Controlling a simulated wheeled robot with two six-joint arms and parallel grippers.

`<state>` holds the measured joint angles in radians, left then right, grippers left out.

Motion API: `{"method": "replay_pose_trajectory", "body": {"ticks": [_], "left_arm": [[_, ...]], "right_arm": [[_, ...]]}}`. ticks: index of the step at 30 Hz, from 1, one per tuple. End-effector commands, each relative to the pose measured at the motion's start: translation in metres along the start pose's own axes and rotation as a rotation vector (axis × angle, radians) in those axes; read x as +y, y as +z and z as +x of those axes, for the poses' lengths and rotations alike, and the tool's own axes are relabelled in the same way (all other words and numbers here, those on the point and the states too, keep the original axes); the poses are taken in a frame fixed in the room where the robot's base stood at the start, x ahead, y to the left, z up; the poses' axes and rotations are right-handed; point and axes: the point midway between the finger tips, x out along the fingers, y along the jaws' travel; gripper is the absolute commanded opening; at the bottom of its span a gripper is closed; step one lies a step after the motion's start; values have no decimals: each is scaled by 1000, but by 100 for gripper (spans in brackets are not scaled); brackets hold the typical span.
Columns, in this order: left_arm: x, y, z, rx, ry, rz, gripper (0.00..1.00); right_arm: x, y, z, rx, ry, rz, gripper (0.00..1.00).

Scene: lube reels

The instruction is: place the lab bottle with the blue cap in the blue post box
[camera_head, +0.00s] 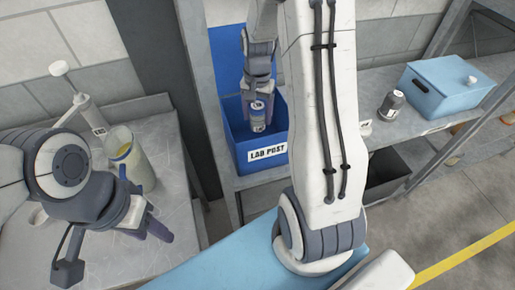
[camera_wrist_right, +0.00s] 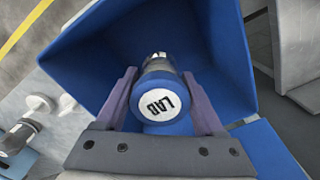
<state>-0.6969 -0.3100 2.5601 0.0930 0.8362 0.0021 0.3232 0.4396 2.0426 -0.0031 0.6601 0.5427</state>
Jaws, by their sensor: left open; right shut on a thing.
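The blue post box (camera_head: 240,150), marked LAB POST, stands on the shelf in the head view. Its blue walls surround the bottle in the right wrist view (camera_wrist_right: 95,50). My right gripper (camera_head: 258,108) reaches down into the box opening and is shut on the lab bottle (camera_head: 257,123). In the right wrist view the bottle's blue cap (camera_wrist_right: 160,97), with a white LAB top, sits between the purple fingers. I cannot tell whether the bottle touches the box floor. My left gripper (camera_head: 147,205) is open over the left bench, apart from the box.
A jug with yellowish liquid (camera_head: 132,160) and a white dispenser (camera_head: 92,120) stand on the left bench beside my left arm.

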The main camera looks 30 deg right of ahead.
Motion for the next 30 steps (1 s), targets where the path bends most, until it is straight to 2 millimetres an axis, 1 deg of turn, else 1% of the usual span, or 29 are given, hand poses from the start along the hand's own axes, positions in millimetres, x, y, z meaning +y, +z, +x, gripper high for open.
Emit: {"method": "replay_pose_trajectory", "body": {"ticks": [6, 9, 13, 19, 22, 30], "left_arm": [[1, -1, -9, 0, 0, 0, 50], [1, -1, -11, 0, 0, 0, 50], [1, -1, -13, 0, 0, 0, 50], [2, -1, -20, 0, 0, -1, 50], [2, -1, -21, 0, 0, -1, 50], [1, -1, -19, 0, 0, -1, 50]], "right_arm": [[1, 2, 36, -8, 5, 19, 10], [0, 2, 49, -5, 2, 18, 10], [0, 1, 60, -4, 2, 17, 10], [0, 1, 89, -5, 3, 17, 10], [0, 1, 96, -2, 1, 17, 10], [0, 1, 97, -1, 0, 16, 10]]}}
